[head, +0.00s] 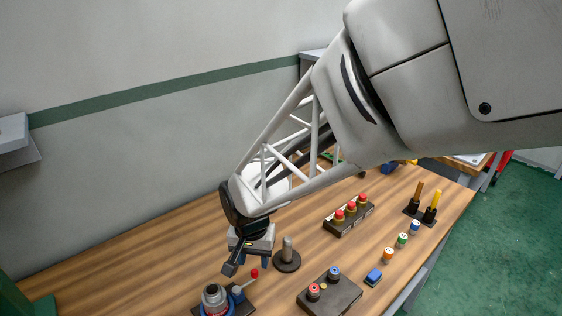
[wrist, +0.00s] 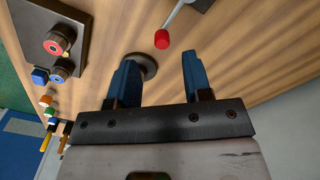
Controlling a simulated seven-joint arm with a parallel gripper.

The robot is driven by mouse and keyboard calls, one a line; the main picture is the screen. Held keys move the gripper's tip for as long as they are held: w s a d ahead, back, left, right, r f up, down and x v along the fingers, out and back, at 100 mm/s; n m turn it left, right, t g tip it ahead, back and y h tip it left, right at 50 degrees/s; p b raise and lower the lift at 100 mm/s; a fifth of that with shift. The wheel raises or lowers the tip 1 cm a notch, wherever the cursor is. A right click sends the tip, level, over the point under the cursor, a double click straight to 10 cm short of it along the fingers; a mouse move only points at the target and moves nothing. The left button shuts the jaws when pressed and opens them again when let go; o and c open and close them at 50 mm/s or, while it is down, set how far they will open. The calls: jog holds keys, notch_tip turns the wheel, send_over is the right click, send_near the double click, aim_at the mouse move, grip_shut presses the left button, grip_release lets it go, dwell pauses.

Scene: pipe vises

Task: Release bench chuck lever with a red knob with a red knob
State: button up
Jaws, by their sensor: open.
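The bench chuck (head: 213,298) stands at the front left of the table in the head view, cut off by the bottom edge. Its lever with a red knob (head: 254,273) points up to the right. In the wrist view the red knob (wrist: 162,40) is at the top, on the end of a pale lever (wrist: 178,14). My gripper (head: 252,263) is close to the knob. In the wrist view its blue fingers (wrist: 158,62) are apart and empty. The knob appears beyond the tips, within the gap's width, and not gripped.
A grey peg on a round dark base (head: 287,261) stands right beside my gripper; its base (wrist: 146,64) shows behind one finger. A dark box with red and blue knobs (head: 330,294) is further right. A block with red buttons (head: 350,215) stands behind. Bare wood lies left of the chuck.

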aim_at(255, 271)
jog(key=shift+f, duration=2.7)
grip_shut()
